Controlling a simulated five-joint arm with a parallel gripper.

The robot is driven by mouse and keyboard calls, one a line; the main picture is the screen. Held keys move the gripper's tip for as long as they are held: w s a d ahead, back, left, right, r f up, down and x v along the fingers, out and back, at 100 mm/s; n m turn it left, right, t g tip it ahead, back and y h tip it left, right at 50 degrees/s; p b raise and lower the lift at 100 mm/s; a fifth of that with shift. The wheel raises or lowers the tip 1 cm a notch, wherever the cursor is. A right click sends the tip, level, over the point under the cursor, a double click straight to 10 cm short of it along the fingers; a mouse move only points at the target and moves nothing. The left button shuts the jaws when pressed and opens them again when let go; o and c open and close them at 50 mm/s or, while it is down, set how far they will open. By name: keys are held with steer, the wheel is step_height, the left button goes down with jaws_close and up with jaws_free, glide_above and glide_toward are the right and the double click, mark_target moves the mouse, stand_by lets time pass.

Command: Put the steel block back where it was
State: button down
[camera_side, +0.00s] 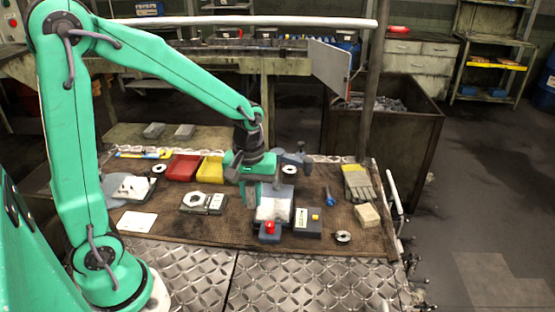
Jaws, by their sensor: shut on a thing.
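My gripper (262,198) points down over the middle of the brown work mat (185,226). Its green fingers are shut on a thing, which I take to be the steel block. The fingers and the pale surface behind them make the block's outline hard to pick out. Directly below and beside the fingers is a dark-sided device with a pale grey top (272,211). I cannot tell whether the block touches this top or hangs just above it.
A red button on a blue base (269,236) stands just in front. Red (183,168) and yellow (210,169) bins stand behind left. Gloves (358,184) and a tan block (368,215) lie right.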

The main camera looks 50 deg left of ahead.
glide_above(240, 210)
step_height(240, 210, down, 6)
steer(key=shift+f, duration=0.25)
steer(key=shift+f, duration=0.1)
steer(key=shift+f, duration=1.9)
steer(key=shift+f, duration=0.1)
steer(key=c, duration=1.3)
jaws_free()
step_height(240, 210, up, 12)
steer(key=shift+r, duration=0.15)
